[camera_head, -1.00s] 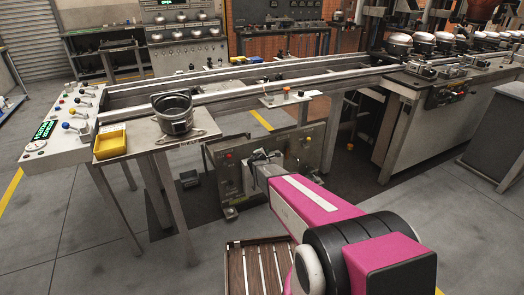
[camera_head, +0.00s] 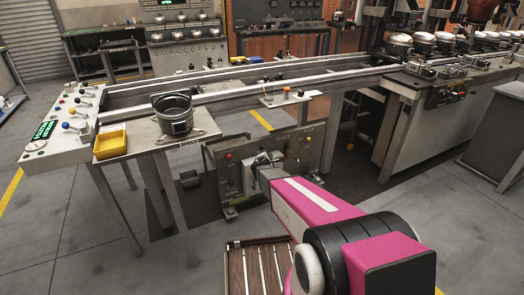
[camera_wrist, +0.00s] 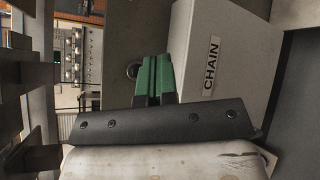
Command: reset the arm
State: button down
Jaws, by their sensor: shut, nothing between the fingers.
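My pink arm reaches forward from the bottom right in the head view. My gripper (camera_head: 252,167) is at its far end, small and partly hidden, in front of the grey panel under the conveyor. In the wrist view the green fingers of my gripper (camera_wrist: 154,72) are together with nothing between them. They point at a grey surface, beside a light box marked CHAIN (camera_wrist: 222,55).
A small table (camera_head: 150,140) at left bears a dark pot (camera_head: 173,115) and a yellow bin (camera_head: 110,143). A slatted wooden pallet (camera_head: 236,268) lies on the floor below my arm. The conveyor (camera_head: 235,95) runs behind. Open floor shows at left and right.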

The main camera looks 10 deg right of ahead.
jog(key=s+d+r+m+g+h, duration=0.1)
jog(key=s+d+r+m+g, duration=0.25)
jog(key=s+m, duration=0.4)
jog(key=s+d+r+m+g+h, duration=0.1)
jog(key=s+d+r+m+g, duration=0.3)
jog(key=s, duration=0.6)
jog(key=s+a+r+m+g+y, duration=0.1)
jog(key=s+a+m+g+y, duration=0.2)
jog(key=s, duration=0.6)
jog(key=s+a+r+m+g+y, duration=0.1)
jog(key=s+a+m+g+y, duration=0.2)
jog(key=s, duration=0.5)
jog(key=a+m+y, duration=0.1)
jog(key=a+y, duration=0.1)
jog(key=shift+s+r+m+y, duration=0.35)
jog(key=shift+y, duration=0.05)
